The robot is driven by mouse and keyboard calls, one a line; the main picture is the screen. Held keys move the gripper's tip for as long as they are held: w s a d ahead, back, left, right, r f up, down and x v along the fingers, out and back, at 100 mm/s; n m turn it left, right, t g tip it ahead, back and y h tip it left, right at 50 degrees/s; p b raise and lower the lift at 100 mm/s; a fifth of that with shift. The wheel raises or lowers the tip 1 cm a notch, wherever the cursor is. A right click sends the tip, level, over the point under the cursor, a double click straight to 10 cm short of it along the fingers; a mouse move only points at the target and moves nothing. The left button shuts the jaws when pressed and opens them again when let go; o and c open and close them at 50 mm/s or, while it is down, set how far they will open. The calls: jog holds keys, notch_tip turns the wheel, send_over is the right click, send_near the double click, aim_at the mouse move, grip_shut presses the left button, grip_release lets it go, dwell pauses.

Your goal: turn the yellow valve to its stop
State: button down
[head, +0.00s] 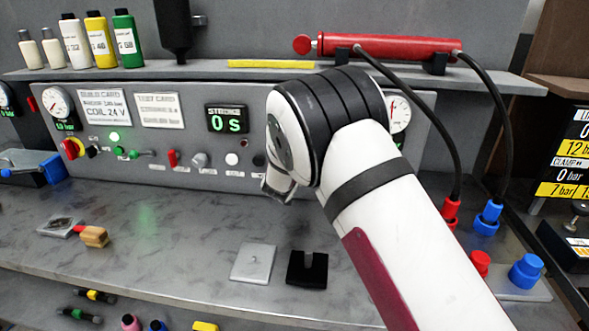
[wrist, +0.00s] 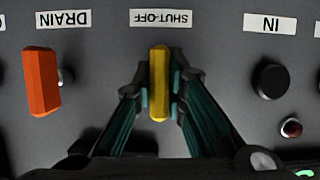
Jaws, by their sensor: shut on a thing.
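The yellow valve handle (wrist: 159,100) shows in the wrist view under an upside-down SHUT-OFF label (wrist: 161,18). It is a bar standing upright in that picture, in line with my gripper's reach. My gripper (wrist: 160,84) is shut on it, one dark green-lined finger against each side. In the head view my arm hides the valve and most of the gripper; only a small part of the wrist end (head: 277,184) shows near the panel.
An orange-red DRAIN lever (wrist: 41,81) stands left of the valve in the wrist view, with a black round IN port (wrist: 271,81) at right. In the head view, a red cylinder (head: 390,46) with hoses lies on the shelf above. The bench front holds small loose parts.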

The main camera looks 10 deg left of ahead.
jog(key=c, duration=1.6)
grip_release()
jog(key=v, duration=1.2)
